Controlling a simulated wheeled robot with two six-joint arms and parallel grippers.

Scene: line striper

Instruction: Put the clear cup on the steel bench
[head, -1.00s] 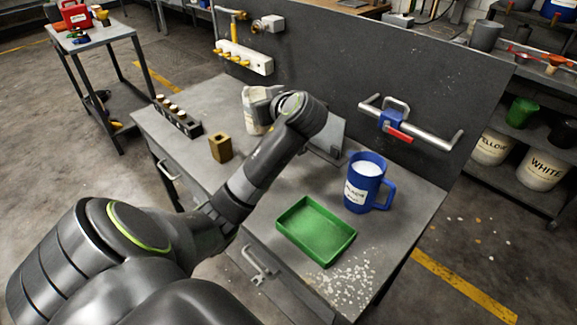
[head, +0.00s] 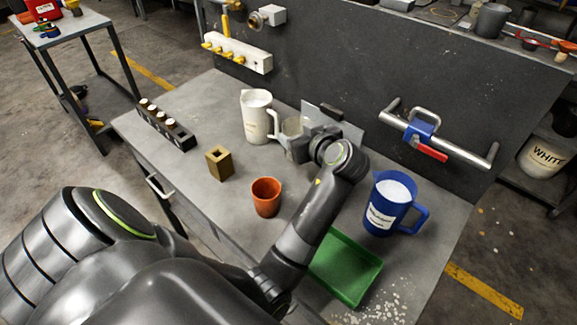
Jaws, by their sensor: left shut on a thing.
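The clear cup (head: 291,127) is a small see-through vessel, just right of the white pitcher (head: 258,116) in the head view. My left gripper (head: 296,143) is shut on it, and the gripper and wrist hide part of it. The cup is over the back part of the grey steel bench (head: 215,115); I cannot tell whether it touches the top. My right gripper is not in view.
An orange cup (head: 266,197) and a brass block (head: 219,163) stand left of my forearm. A blue jug (head: 389,203) and green tray (head: 345,268) are to the right. A dark rack (head: 167,127) is at the left. A valve pipe (head: 440,135) is on the back panel.

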